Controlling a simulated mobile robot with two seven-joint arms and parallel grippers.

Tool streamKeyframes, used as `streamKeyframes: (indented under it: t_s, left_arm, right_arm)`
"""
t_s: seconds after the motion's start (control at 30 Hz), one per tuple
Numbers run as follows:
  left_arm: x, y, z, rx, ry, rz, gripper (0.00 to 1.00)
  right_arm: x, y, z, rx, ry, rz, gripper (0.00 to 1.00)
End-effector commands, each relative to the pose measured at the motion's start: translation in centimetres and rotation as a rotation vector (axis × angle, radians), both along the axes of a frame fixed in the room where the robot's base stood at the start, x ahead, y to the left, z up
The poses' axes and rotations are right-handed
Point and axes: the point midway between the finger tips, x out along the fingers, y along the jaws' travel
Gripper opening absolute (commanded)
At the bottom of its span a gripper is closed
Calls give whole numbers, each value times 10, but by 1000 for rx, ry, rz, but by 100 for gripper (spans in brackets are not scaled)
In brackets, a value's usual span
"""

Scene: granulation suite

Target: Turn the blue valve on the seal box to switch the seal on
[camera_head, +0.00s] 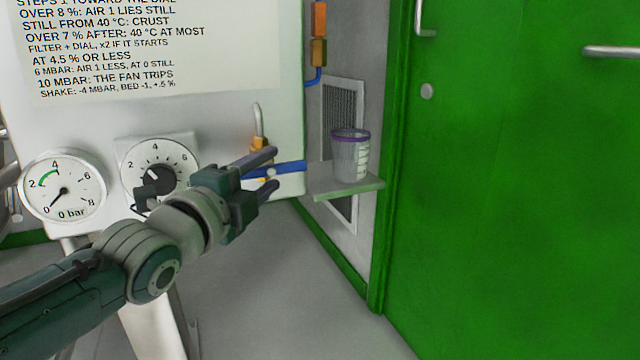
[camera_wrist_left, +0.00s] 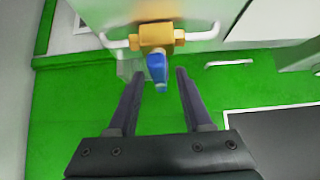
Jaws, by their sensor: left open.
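In the left wrist view the blue lever (camera_wrist_left: 157,68) hangs from the yellow body (camera_wrist_left: 156,37), between the fingertips. My left gripper (camera_head: 273,169) is open, with one finger on each side of the lever; the wrist view shows gaps beside it. The fingers partly hide the valve in the head view. My right gripper is not in view.
A pressure gauge (camera_head: 63,187) reads 0 bar, beside a black-knobbed dial (camera_head: 158,178). A clear cup with a purple rim (camera_head: 350,158) stands on a small shelf (camera_head: 345,188) just right of the valve. A green door (camera_head: 510,180) fills the right side.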

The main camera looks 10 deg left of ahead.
Motion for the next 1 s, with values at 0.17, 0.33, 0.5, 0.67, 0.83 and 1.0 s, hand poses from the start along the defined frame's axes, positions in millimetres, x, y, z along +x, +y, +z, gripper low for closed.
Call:
streamKeyframes:
  t_s: [0.17,0.33,0.5,0.67,0.83,1.0]
  left_arm:
    - [13,-3,-2,-1,1,0,50]
    - [15,-3,0,-1,2,1,50]
    - [15,-3,0,-1,2,0,48]
    - [15,-3,0,-1,2,0,30]
    - [15,-3,0,-1,1,0,11]
    - [15,-3,0,-1,1,0,0]
  right_arm:
    - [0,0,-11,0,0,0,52]
    - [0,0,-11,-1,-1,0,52]
    - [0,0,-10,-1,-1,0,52]
    - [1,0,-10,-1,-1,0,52]
    - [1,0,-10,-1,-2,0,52]
    - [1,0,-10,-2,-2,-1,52]
